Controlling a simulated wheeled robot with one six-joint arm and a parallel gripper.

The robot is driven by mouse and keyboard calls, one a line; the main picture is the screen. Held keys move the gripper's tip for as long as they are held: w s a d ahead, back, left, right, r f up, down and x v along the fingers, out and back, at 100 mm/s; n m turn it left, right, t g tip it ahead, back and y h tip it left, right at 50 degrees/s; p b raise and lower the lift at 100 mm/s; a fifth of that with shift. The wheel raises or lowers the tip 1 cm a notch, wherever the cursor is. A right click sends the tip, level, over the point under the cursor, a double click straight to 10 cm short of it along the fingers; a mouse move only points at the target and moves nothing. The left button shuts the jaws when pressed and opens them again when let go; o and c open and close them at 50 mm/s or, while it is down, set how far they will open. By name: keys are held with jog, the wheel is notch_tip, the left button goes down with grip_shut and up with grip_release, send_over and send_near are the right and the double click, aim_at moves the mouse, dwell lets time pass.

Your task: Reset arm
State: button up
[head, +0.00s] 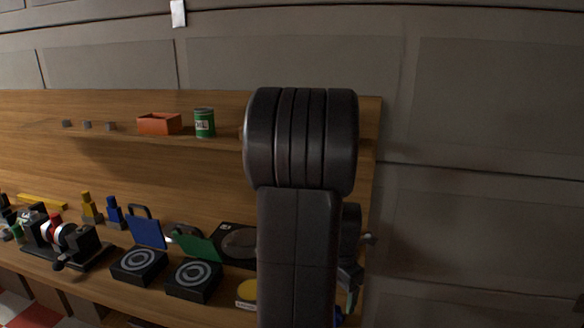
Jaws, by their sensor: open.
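My arm (297,250) rises through the middle of the head view, with its thick ribbed joint (302,138) at the top. The arm is folded, and its big link hides part of the bench behind it. Some dark parts (350,235) show just right of the link and may belong to my wrist. No gripper jaws can be made out, and nothing held can be seen.
A wooden bench (180,190) with a shelf stands behind my arm. The shelf holds an orange bin (159,124), a green can (204,123) and small grey blocks. Below are two black boxes with ring targets (139,265), a black device (68,247) and blue and yellow pieces.

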notch_tip(320, 180, down, 7)
jog(key=shift+r, duration=0.15)
jog(key=shift+w+r, duration=0.1)
jog(key=shift+r, duration=1.1)
jog(key=shift+f, duration=0.1)
